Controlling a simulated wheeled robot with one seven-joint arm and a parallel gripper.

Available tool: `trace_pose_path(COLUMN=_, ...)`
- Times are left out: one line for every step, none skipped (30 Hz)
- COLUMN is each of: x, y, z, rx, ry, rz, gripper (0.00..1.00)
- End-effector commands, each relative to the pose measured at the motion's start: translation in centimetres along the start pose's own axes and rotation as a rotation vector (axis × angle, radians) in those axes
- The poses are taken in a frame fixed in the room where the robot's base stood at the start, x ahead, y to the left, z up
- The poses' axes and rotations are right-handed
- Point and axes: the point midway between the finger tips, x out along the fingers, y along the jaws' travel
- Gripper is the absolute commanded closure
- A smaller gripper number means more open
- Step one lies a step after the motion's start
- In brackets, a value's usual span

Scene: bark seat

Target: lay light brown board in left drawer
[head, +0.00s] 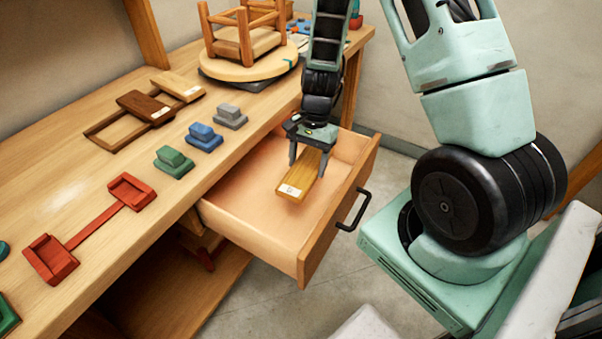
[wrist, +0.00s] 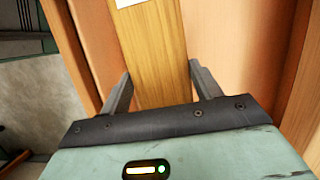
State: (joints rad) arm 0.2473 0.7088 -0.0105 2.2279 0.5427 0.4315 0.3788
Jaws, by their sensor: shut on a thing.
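The light brown board (head: 298,182) is in my gripper (head: 308,156), over the open drawer (head: 242,220) in the head view. The board has a white label at its near end. My gripper is shut on the board, with one finger at each long side. In the wrist view the board (wrist: 153,48) runs up between the fingers of my gripper (wrist: 162,85), and the drawer floor (wrist: 225,35) shows beside it. I cannot tell whether the board touches the drawer floor. The rest of the drawer looks empty.
The drawer's front with its black handle (head: 353,210) stands out from the workbench (head: 75,195). On the bench are a red clamp-like piece (head: 95,228), green, blue and grey blocks, a dark brown board (head: 145,107), and an upturned stool (head: 246,50) on a round disc.

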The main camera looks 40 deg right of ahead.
Motion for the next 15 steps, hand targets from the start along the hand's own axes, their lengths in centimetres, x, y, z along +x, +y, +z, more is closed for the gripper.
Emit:
trace_pose_path(x=1.1, y=0.0, z=-0.3, rx=-0.001, ry=0.000, rz=0.000, gripper=0.65)
trace_pose_path(x=1.4, y=0.0, z=-0.4, rx=-0.001, ry=0.000, rz=0.000, gripper=0.65)
trace_pose_path(x=1.9, y=0.0, z=-0.5, rx=-0.001, ry=0.000, rz=0.000, gripper=0.65)
trace_pose_path(x=2.2, y=0.0, z=-0.6, rx=-0.001, ry=0.000, rz=0.000, gripper=0.65)
trace_pose_path(x=2.5, y=0.0, z=-0.7, rx=-0.001, ry=0.000, rz=0.000, gripper=0.65)
trace_pose_path(x=3.0, y=0.0, z=-0.8, rx=-0.001, ry=0.000, rz=0.000, gripper=0.65)
trace_pose_path(x=3.4, y=0.0, z=-0.9, rx=-0.001, ry=0.000, rz=0.000, gripper=0.65)
trace_pose_path(x=3.6, y=0.0, z=-1.0, rx=-0.001, ry=0.000, rz=0.000, gripper=0.65)
trace_pose_path(x=4.1, y=0.0, z=-1.1, rx=-0.001, ry=0.000, rz=0.000, gripper=0.65)
trace_pose_path(x=4.5, y=0.0, z=-1.2, rx=-0.001, ry=0.000, rz=0.000, gripper=0.65)
trace_pose_path(x=4.8, y=0.0, z=-1.3, rx=-0.001, ry=0.000, rz=0.000, gripper=0.65)
trace_pose_path(x=5.0, y=0.0, z=-1.4, rx=-0.001, ry=0.000, rz=0.000, gripper=0.65)
trace_pose_path(x=5.4, y=0.0, z=-1.5, rx=-0.001, ry=0.000, rz=0.000, gripper=0.65)
trace_pose_path(x=5.6, y=0.0, z=-1.6, rx=-0.001, ry=0.000, rz=0.000, gripper=0.65)
trace_pose_path(x=5.8, y=0.0, z=-1.6, rx=-0.001, ry=0.000, rz=0.000, gripper=0.65)
